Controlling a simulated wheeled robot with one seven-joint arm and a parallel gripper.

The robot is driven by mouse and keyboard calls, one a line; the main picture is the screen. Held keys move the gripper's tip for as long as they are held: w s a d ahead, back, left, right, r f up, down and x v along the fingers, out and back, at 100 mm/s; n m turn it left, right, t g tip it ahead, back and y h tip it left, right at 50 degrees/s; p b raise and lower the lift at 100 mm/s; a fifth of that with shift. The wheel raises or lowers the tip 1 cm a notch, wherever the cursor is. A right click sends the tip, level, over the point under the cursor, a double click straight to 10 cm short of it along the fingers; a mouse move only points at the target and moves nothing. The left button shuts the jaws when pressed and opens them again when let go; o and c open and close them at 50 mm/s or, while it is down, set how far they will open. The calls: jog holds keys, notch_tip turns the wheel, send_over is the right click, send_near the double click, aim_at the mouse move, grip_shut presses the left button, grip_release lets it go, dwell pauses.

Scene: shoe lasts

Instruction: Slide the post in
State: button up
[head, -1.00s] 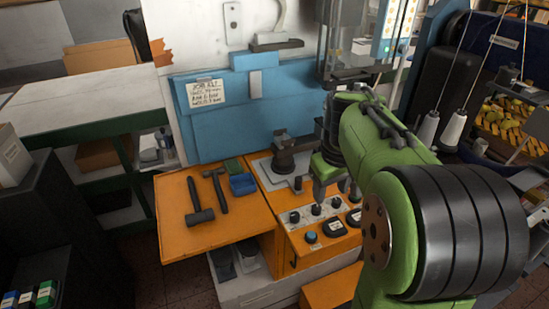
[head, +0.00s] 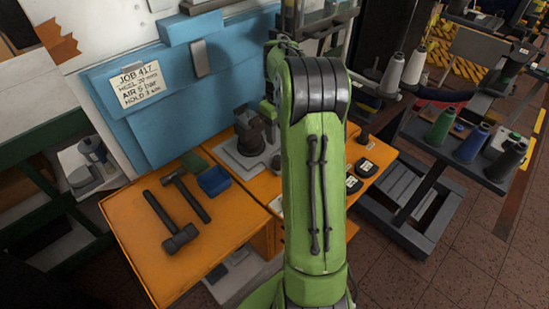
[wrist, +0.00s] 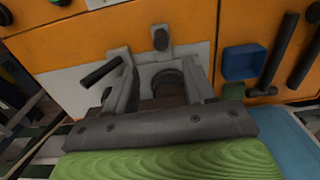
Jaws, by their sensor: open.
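My gripper (wrist: 160,68) shows in the wrist view with its two grey fingers apart. A dark round post (wrist: 168,84) stands on a pale grey base between and below the fingers; I cannot tell whether they touch it. In the head view the dark post (head: 249,128) stands upright on its grey base plate (head: 240,163), in front of the blue machine panel. A short grey and dark pin (wrist: 160,38) stands at the base's edge nearest the orange front.
Two dark hammers (head: 167,219) and a blue tray (head: 214,180) lie on the orange top left of the post. A dark rod (wrist: 101,72) lies beside the left finger. Buttons (head: 366,167) are right of my arm. A spool cart (head: 455,160) stands further right.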

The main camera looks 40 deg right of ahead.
aim_at(278, 157)
jog(key=f, duration=0.4)
jog(key=f+b, duration=0.1)
jog(key=f, duration=0.3)
jog(key=f+b, duration=0.1)
jog(key=f, duration=0.3)
jog(key=shift+w+f, duration=0.2)
jog(key=shift+w, duration=0.05)
grip_shut()
